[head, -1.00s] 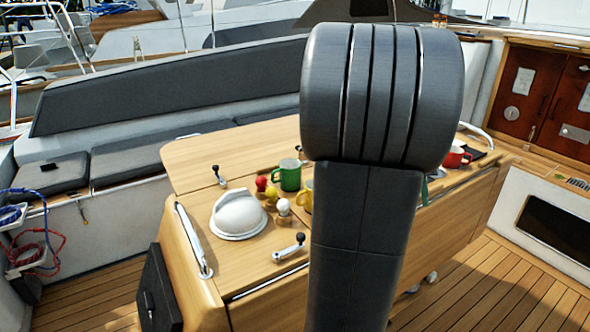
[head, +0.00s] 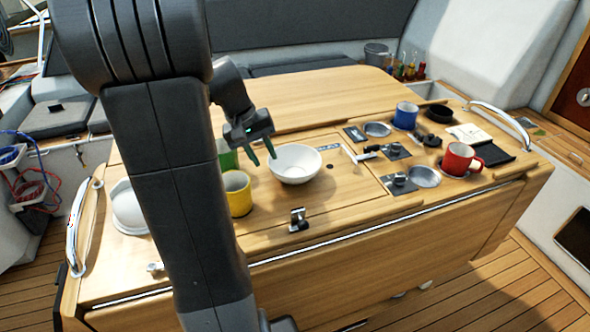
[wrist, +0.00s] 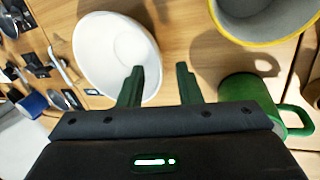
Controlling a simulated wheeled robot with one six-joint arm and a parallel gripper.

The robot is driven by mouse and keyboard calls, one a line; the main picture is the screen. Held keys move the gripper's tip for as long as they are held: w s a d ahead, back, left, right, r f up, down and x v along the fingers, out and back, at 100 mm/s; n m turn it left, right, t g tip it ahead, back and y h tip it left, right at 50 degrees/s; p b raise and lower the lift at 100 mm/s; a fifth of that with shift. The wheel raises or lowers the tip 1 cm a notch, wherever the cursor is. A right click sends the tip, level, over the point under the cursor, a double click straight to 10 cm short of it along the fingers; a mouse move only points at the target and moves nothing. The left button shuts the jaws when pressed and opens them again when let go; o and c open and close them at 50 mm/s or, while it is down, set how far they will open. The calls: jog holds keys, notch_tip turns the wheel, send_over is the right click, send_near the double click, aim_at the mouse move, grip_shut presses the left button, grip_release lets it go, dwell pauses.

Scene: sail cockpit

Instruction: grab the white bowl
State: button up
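The white bowl (head: 297,170) stands upright on the wooden cockpit table (head: 300,90), to the right of the yellow mug. It looks empty. My gripper (head: 263,160) is just left of the bowl's rim, fingers pointing down. In the wrist view the bowl (wrist: 108,45) is at the upper left, and the two green fingers (wrist: 159,67) are apart with nothing held between them. The left finger overlaps the bowl's near edge in that view; I cannot tell whether it touches.
A yellow mug (head: 238,193) and a green mug (head: 226,156) stand close left of the bowl. A blue mug (head: 405,116) and a red mug (head: 460,159) are farther right. A small latch (head: 298,219) is in front of the bowl. The table's back is clear.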

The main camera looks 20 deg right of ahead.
aim_at(269, 164)
jog(key=x, duration=0.4)
jog(key=shift+w+d+f+p, duration=0.15)
jog(key=shift+d+f+p, duration=0.05)
jog(key=shift+f+p, duration=0.15)
grip_shut()
jog(key=shift+r, duration=0.1)
